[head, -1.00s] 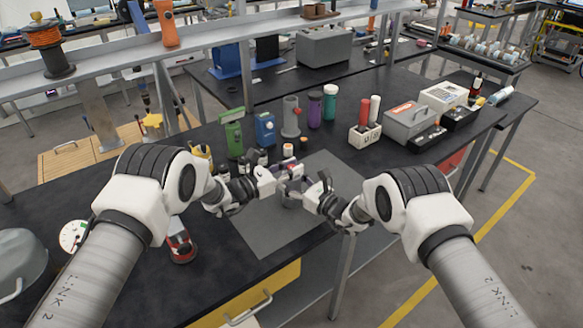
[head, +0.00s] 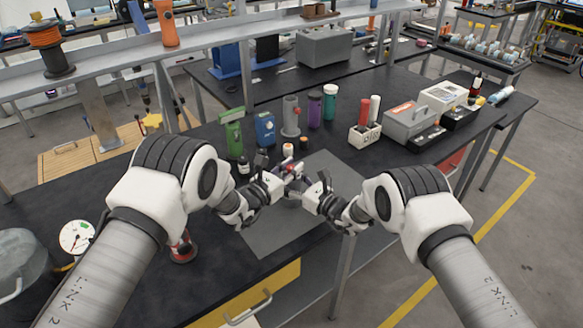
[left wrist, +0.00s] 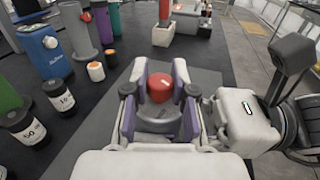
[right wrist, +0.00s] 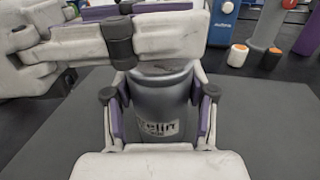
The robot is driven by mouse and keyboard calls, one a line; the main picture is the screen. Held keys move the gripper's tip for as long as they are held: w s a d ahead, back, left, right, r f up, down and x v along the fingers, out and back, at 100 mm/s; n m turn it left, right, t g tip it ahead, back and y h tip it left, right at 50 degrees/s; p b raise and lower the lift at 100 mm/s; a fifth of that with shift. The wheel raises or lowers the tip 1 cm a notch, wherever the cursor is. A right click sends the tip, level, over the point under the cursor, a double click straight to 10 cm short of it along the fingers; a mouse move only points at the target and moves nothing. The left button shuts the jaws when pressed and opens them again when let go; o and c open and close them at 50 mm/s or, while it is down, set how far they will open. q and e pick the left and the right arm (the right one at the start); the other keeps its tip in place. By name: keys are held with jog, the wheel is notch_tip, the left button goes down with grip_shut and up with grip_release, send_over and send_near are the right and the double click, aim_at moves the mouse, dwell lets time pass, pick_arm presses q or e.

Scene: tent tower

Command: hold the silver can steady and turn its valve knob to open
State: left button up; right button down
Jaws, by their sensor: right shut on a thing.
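The silver can stands upright on the grey mat; its labelled body (right wrist: 158,110) fills the middle of the right wrist view. My right gripper (right wrist: 160,100) is shut on the can's body, one finger on each side. The red valve knob (left wrist: 160,87) is on top of the can in the left wrist view, and a bit of it shows in the head view (head: 290,168). My left gripper (left wrist: 161,75) is open, with its purple-padded fingers on either side of the knob. In the right wrist view the left gripper hides the knob and can top.
Behind the can stand a small orange-capped jar (left wrist: 96,71), a blue canister (head: 265,128), a green canister (head: 233,135) and a grey cylinder (head: 291,118). Labelled dark bottles (left wrist: 58,95) stand left. The grey mat (head: 275,235) is clear in front.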

pick_arm(q)
jog(key=o, duration=0.3)
jog(key=v, duration=0.7)
jog(key=shift+s+a, duration=0.2)
jog(key=shift+a, duration=0.05)
